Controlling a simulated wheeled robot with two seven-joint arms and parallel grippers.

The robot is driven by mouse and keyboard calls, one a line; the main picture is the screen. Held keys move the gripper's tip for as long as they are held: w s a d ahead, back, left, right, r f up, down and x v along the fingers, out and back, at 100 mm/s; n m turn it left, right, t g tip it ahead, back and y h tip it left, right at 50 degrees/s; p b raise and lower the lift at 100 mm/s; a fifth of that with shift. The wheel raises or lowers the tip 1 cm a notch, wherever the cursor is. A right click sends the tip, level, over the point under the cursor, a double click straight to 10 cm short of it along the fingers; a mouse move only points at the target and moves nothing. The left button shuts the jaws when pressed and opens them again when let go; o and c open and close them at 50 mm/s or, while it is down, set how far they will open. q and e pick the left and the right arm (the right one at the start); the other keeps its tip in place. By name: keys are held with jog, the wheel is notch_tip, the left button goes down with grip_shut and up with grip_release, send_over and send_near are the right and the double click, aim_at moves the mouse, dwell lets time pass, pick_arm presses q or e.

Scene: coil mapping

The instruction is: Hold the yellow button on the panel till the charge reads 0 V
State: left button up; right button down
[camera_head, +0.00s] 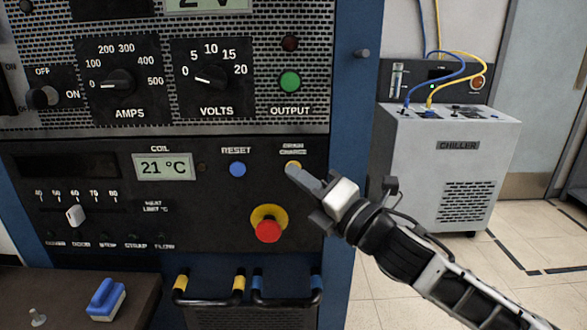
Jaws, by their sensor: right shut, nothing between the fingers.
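The yellow button (292,165) sits under the label "DRAIN CHARGE" at the right of the lower black panel (215,225). My right gripper (293,173) is shut and empty. Its fingertips are at the button and cover its lower part; I cannot tell whether they press it in. A display (209,6) at the top edge is cut off and shows part of a reading ending in "V". The coil display (164,167) reads 21 °C. My left gripper is not in view.
A blue reset button (238,169) and a red emergency stop (268,229) are close by. A green output button (290,82) is above. Two handles (209,288) stick out below. A chiller (447,160) stands at the right. A blue object (105,299) lies on a dark surface at lower left.

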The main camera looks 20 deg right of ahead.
dwell(0.8)
jog(key=shift+s+a, duration=0.25)
jog(key=shift+s, duration=0.55)
jog(key=shift+s+a, duration=0.25)
jog(key=shift+s, duration=0.55)
jog(key=shift+s+a, duration=0.2)
jog(key=shift+s, duration=0.6)
jog(key=shift+s+a, duration=0.25)
jog(key=shift+s, duration=0.55)
jog(key=s+f+m+g+h, duration=0.2)
jog(key=s+f+m, duration=0.3)
jog(key=f+m, duration=0.4)
jog(key=s+f+m+g+h, duration=0.2)
jog(key=s+f+m, duration=0.3)
jog(key=f+m, duration=0.4)
jog(key=s+f+m+g+h, duration=0.2)
jog(key=s+f+m, duration=0.3)
jog(key=f+m, duration=0.5)
notch_tip(320, 180, down, 4)
jog(key=shift+a+f+g+p, duration=0.15)
jog(key=shift+g+p, duration=0.25)
jog(key=shift+g, duration=0.4)
